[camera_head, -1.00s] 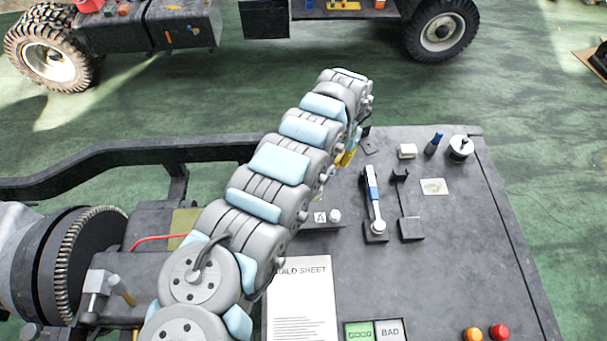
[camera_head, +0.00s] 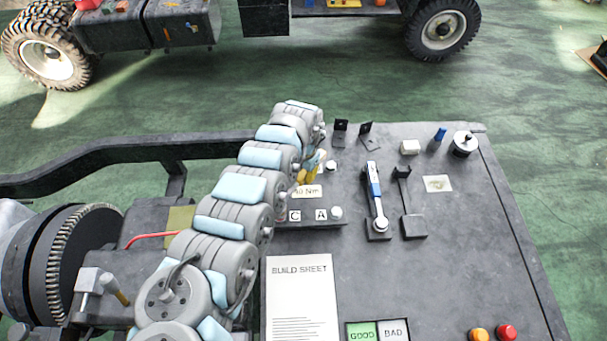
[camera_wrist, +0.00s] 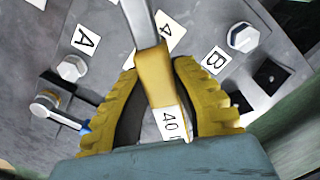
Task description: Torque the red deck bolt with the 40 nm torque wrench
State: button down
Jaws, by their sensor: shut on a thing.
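My gripper (camera_wrist: 157,66) is shut on the yellow handle of a wrench (camera_wrist: 154,82) in the wrist view. The handle carries a white tag reading "40", and its grey metal shaft runs to the top edge, so the head end is out of view. In the head view my gripper (camera_head: 313,168) shows as a bit of yellow beside the arm, over the left part of the grey bench; the arm hides most of it. I cannot make out a red deck bolt in either view.
A blue-and-white handled wrench (camera_head: 375,190) rests in a holder on the bench (camera_head: 450,265). A build sheet (camera_head: 300,300), a GOOD/BAD tray (camera_head: 377,322) and red (camera_head: 506,332) and orange (camera_head: 474,334) buttons lie nearer.

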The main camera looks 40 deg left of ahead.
notch_tip(320, 180, down, 2)
jog(key=shift+f+b, duration=0.1)
jog(key=shift+b, duration=0.85)
jog(key=shift+a+f, duration=0.1)
jog(key=shift+a, duration=0.1)
jog(key=a+n+b, duration=0.2)
jog(key=b, duration=0.1)
jog(key=a+n+b, duration=0.1)
jog(key=a+n, duration=0.1)
jog(key=shift+s+b, duration=0.35)
jog(key=shift+s+a+r+n+p, duration=0.15)
jog(key=shift+r+n+p, duration=0.2)
jog(key=shift+p, duration=0.25)
jog(key=shift+s+a+n+p, duration=0.2)
jog(key=shift+a+n+p, duration=0.05)
jog(key=shift+a+n, duration=0.2)
jog(key=shift+s+a+n+p, duration=0.2)
jog(key=shift+a+n+p, duration=0.05)
jog(key=shift+a+n, duration=0.2)
jog(key=shift+s+a+f+n, duration=0.25)
jog(key=shift+s+a+n, duration=0.25)
jog(key=shift+a+n, duration=0.35)
jog(key=shift+f, duration=0.25)
jog(key=shift+d+p, duration=0.1)
jog(key=shift+p, duration=0.25)
